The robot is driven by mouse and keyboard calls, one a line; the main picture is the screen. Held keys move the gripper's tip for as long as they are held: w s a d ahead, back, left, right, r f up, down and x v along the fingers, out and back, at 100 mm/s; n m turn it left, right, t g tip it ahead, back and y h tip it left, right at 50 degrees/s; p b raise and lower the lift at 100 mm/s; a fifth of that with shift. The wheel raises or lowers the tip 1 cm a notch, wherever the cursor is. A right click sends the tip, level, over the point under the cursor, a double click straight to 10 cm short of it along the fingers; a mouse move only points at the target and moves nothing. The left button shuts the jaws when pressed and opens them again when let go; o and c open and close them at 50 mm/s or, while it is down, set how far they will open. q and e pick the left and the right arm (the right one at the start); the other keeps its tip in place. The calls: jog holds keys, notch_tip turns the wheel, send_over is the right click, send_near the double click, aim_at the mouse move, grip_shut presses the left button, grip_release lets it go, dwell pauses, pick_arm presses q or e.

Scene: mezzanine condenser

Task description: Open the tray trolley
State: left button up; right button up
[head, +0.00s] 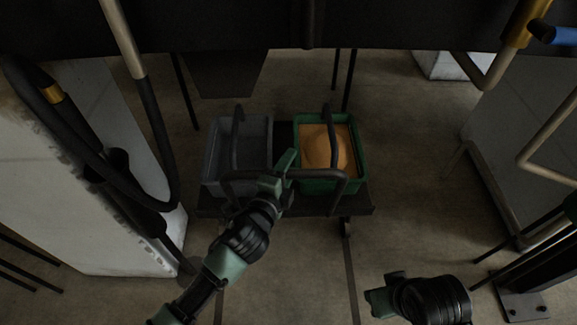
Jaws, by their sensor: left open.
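The tray trolley (358,199) is a low dark cart on small wheels. It stands in the middle of the head view. A dark bar handle (325,174) runs across its near side. My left gripper (286,172) is at the middle of this handle. Its jaws are open, and I cannot tell whether they touch the bar. My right gripper (378,297) is low at the right, apart from the trolley; its jaw gap is unclear.
The trolley carries a grey bin (212,160) and a green bin (358,150) with orange-brown contents. A white cabinet (105,225) with hoses stands at the left. Pale panels and pipes (545,150) stand at the right. A dark structure (230,25) spans the top. Floor in front is clear.

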pick_arm(q)
grip_shut()
jog(key=shift+f, duration=0.1)
dwell(1.2)
